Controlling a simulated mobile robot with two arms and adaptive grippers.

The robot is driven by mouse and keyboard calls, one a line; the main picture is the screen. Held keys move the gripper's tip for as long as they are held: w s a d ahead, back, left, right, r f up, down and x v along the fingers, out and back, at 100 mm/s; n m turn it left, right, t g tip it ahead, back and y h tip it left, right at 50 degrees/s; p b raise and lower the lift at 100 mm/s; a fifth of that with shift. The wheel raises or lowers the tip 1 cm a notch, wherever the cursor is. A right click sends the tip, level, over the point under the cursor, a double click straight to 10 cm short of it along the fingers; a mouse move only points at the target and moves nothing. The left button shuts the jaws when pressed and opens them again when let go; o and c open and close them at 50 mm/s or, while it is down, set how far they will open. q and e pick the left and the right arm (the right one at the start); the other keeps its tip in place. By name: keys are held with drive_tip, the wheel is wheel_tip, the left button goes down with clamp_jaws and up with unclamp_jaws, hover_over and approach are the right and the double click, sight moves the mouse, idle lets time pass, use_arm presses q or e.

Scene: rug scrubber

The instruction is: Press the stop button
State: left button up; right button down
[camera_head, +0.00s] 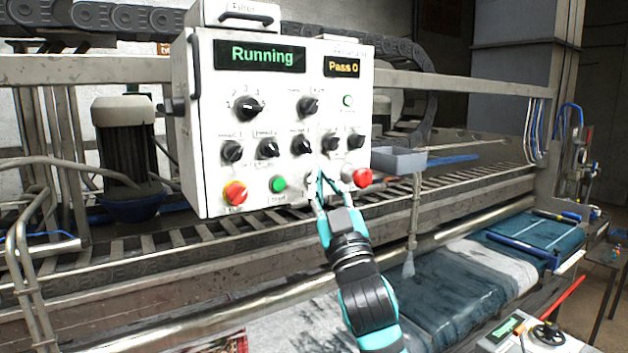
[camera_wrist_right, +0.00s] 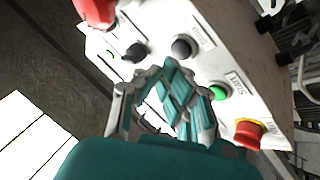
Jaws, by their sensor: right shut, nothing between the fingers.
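The white control box (camera_head: 215,120) shows "Running" on its green display (camera_head: 262,55). Along its lower edge are a red and yellow mushroom button (camera_head: 235,193), a green button (camera_head: 278,184) and a red knob (camera_head: 362,177). Contact cannot be told. My left gripper is out of view.
Several black rotary knobs (camera_head: 247,108) cover the box front above the buttons. A small grey tray (camera_head: 398,160) stands right of the box. A long metal rail (camera_head: 190,322) and the machine bed run below. Blue rugs (camera_head: 450,290) lie at the lower right.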

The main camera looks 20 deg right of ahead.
drive_tip(key=shift+w, duration=0.15)
drive_tip(key=shift+w+a, duration=0.1)
drive_tip(key=shift+w, duration=0.55)
idle(0.8)
drive_tip(key=shift+s, duration=0.8)
